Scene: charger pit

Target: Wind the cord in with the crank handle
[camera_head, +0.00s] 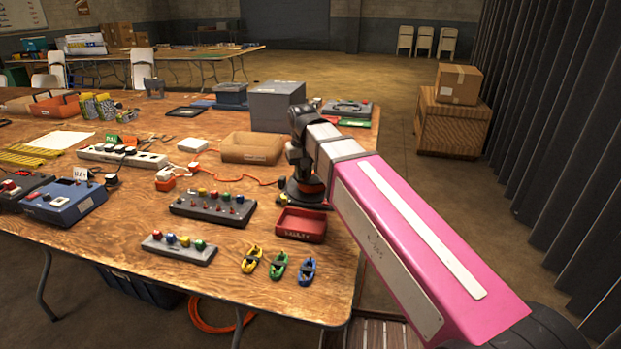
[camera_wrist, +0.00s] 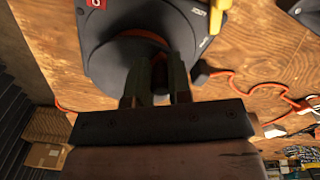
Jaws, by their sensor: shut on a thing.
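A dark grey cord reel (camera_head: 312,203) stands on the wooden table's right part, with orange cord wound in it. In the wrist view the reel (camera_wrist: 105,62) fills the upper middle, and a yellow piece (camera_wrist: 216,16) shows at its edge. My gripper (camera_head: 297,165) is above the reel, pointing down; in the wrist view its fingers (camera_wrist: 158,82) are close together over the reel's middle. It is shut on the crank handle, which the fingers mostly hide. The loose orange cord (camera_head: 235,178) runs left from the reel across the table, past a small black plug (camera_head: 282,183).
A red tray (camera_head: 301,224) lies just in front of the reel, and a cardboard tray (camera_head: 252,148) behind it to the left. A grey switch box (camera_head: 213,206), a white power strip (camera_head: 122,156) and several coloured clips stand nearby. A grey box (camera_head: 276,106) is behind.

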